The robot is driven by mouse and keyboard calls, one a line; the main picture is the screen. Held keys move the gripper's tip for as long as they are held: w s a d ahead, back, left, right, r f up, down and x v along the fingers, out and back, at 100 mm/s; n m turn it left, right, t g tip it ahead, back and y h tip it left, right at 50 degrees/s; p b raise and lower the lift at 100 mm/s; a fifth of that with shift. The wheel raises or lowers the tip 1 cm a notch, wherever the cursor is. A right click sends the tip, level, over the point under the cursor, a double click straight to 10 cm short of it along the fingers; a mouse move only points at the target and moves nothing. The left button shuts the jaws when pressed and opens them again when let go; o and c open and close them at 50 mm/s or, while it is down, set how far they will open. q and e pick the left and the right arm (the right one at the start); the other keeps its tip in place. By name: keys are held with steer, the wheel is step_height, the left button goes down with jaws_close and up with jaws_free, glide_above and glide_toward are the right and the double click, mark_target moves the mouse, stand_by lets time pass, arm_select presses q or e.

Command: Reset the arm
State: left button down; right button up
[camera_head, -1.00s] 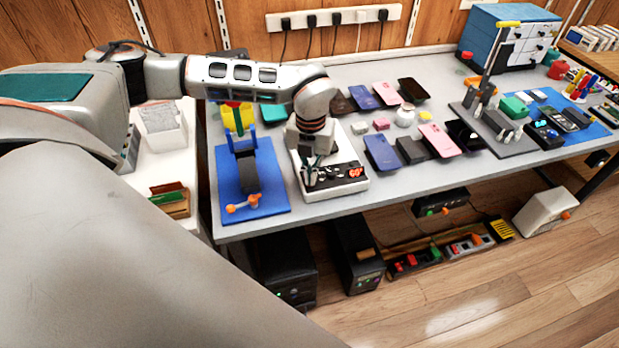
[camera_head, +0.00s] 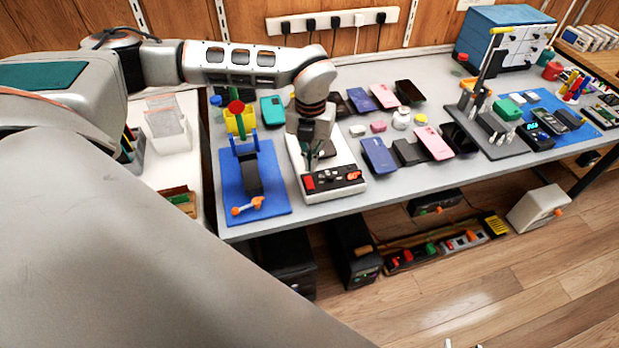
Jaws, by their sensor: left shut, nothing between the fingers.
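My left arm reaches in from the left, and its wrist bends down over the table. My left gripper (camera_head: 309,160) points down above a white test device (camera_head: 342,165) with a dark front panel (camera_head: 334,181). Its fingers are shut with nothing between them. The gripper hides part of the device's top, and I cannot tell how large the gap above it is. My right gripper is not recognisable in view; two tiny pale tips at the bottom edge are too cut off to identify.
A blue mat (camera_head: 276,207) with a phone stand (camera_head: 249,170) lies left of the device. Several phones, including a pink one (camera_head: 434,143), lie to the right. A blue cabinet (camera_head: 477,36) stands at the back right. A power strip (camera_head: 333,22) runs along the wall.

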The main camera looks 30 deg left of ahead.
steer(key=shift+f, duration=0.1)
stand_by(0.5)
